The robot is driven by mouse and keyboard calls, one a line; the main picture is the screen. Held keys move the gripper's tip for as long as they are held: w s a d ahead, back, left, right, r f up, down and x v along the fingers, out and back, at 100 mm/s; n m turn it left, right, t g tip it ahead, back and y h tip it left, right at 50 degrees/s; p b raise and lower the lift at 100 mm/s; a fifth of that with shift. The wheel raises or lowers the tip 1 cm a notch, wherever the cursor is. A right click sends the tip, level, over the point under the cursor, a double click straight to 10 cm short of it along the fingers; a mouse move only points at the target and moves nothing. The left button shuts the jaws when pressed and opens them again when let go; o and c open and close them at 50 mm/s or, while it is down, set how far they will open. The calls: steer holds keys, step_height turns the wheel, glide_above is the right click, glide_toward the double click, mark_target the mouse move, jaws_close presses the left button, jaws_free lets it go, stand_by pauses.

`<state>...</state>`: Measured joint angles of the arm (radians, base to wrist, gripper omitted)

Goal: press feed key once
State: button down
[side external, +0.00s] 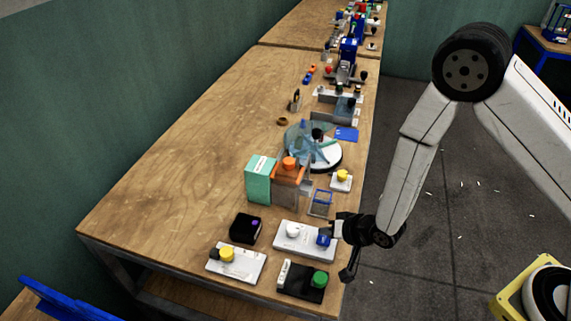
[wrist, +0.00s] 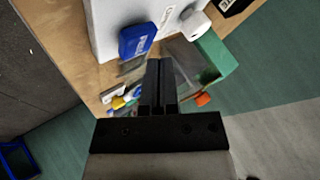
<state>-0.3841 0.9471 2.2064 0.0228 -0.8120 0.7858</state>
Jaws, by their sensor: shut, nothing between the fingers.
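A blue key (side external: 323,238) sits at the right end of a white base plate (side external: 312,252) near the table's right edge. In the wrist view the blue key (wrist: 137,39) has white lettering too small to read surely, at the upper middle. A white round knob (side external: 293,230) is on the same plate; it shows in the wrist view (wrist: 195,25) at the upper right. My gripper (side external: 336,229) is shut and empty, right beside the blue key. In the wrist view its fingertips (wrist: 160,64) are just below the key in the picture. I cannot tell whether they touch it.
A black plate with a green button (side external: 320,279) and a white plate with a yellow button (side external: 227,254) lie in front. A black box (side external: 246,228) stands left, a teal box (side external: 260,180) behind. The table's left side is clear.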

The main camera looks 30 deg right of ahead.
mark_target(327, 240)
steer(key=shift+f, duration=0.95)
stand_by(1.7)
steer(key=shift+r, duration=0.95)
steer(key=shift+r, duration=0.15)
steer(key=shift+r, duration=2.35)
steer(key=shift+d, duration=0.1)
